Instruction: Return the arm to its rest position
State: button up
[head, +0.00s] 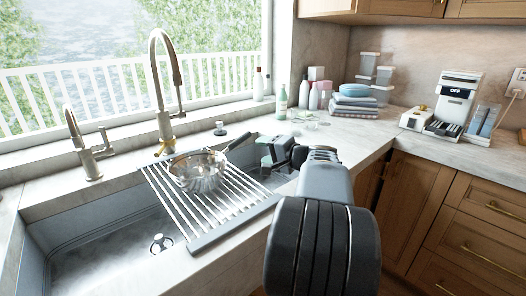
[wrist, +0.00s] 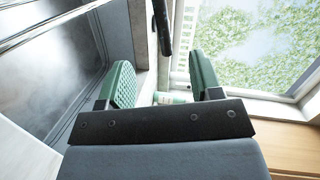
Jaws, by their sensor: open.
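My gripper (head: 268,151) is in the head view, beside the right end of the sink and right of the drying rack. Its green finger pads are partly hidden by my dark wrist. In the wrist view my gripper (wrist: 163,76) has its two green pads spread wide apart, with nothing held between them. My arm reaches forward from the bottom of the head view, over the counter's front edge.
A metal colander (head: 198,172) sits on the roll-up rack (head: 232,217) across the sink (head: 110,262). Tall taps (head: 163,85) stand behind.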

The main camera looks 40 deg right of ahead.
dwell(0.4)
